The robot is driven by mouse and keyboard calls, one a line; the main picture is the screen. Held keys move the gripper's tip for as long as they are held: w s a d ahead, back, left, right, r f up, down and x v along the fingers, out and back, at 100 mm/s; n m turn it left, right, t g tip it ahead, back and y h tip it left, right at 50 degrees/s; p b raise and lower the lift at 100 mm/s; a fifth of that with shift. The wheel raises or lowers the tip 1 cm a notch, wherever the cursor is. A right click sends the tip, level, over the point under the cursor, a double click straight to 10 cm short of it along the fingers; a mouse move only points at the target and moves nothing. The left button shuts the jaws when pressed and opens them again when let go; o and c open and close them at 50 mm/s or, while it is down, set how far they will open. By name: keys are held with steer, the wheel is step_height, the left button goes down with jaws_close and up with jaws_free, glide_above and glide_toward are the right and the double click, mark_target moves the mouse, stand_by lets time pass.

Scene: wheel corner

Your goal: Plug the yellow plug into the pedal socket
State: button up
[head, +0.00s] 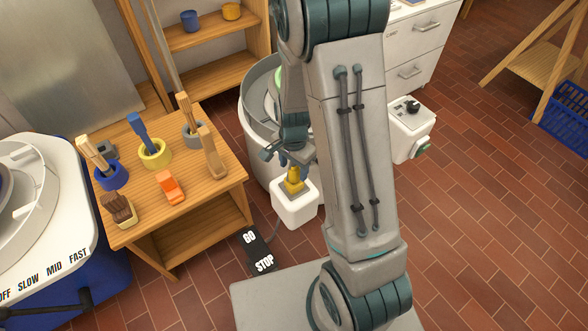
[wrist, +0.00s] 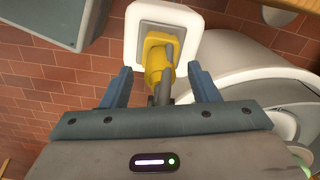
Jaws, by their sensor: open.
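The yellow plug (head: 294,182) stands upright at the top of a white box (head: 296,207) beside the wheel tub. In the wrist view the plug (wrist: 156,62) points at the box's square face (wrist: 142,32), and a grey cable comes from its back end. Its square front part meets the face; how deep it sits is hidden. My gripper (head: 287,160) is just above the plug. In the wrist view my gripper (wrist: 160,76) is open, with one blue finger on each side of the plug and visible gaps.
The black GO/STOP pedal (head: 258,251) lies on the floor below the white box. A wooden table (head: 178,217) with brushes and cups stands left. A second white box (head: 408,138) is right of my arm. The brick floor (head: 480,200) at right is clear.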

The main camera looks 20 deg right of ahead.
step_height(320, 180, up, 10)
steer(key=p, duration=0.2)
steer(key=shift+r+p, duration=0.25)
steer(key=shift+p, duration=0.1)
